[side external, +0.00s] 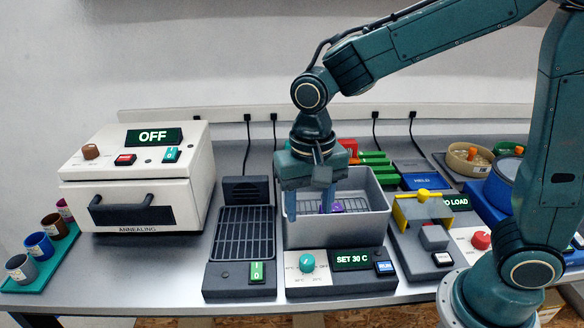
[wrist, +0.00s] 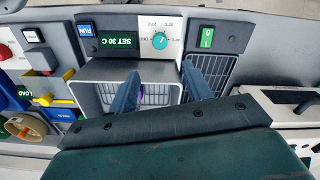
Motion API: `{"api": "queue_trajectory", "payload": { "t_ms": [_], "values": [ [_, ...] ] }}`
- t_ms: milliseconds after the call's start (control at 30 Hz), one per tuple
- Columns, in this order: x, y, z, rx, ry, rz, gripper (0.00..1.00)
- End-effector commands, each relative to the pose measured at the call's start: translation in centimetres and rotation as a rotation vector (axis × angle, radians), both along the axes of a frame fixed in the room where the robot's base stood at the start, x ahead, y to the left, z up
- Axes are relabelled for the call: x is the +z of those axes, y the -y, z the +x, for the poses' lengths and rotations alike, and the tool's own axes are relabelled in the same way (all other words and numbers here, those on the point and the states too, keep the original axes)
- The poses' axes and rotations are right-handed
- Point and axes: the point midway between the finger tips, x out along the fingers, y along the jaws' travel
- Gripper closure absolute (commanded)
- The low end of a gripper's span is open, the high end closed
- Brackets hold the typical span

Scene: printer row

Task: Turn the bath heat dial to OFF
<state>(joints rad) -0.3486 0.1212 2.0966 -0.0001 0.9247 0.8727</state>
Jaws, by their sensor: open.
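The bath heat dial (side external: 307,262) is a round teal knob on a white plate at the front of the bath (side external: 340,240). It also shows in the wrist view (wrist: 160,41). The markings around it are too small to read surely, and I cannot tell exactly where its pointer stands. The green display (side external: 353,260) beside it reads SET 30 C. My gripper (side external: 310,213) points down over the grey bath basin, behind the dial and apart from it. Its two blue fingers are spread with nothing between them; in the wrist view they (wrist: 160,78) stand either side of the dial's line.
A blue RUN button (side external: 384,267) sits right of the display. A rack with a green switch (side external: 257,271) stands left of the bath, and a yellow-topped fixture (side external: 421,205) stands right. A purple item (side external: 336,207) lies in the basin. A white oven (side external: 137,180) stands far left, showing OFF.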

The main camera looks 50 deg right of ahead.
Motion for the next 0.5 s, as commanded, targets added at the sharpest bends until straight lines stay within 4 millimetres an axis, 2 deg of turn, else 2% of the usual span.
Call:
{"api": "queue_trajectory", "payload": {
  "t_ms": [267,500],
  "values": [
    [-2.7,0.0,-0.1,0.000,-0.003,-0.002,0.51],
    [-6.4,0.1,-0.1,0.001,-0.005,-0.002,0.51]
  ]
}}
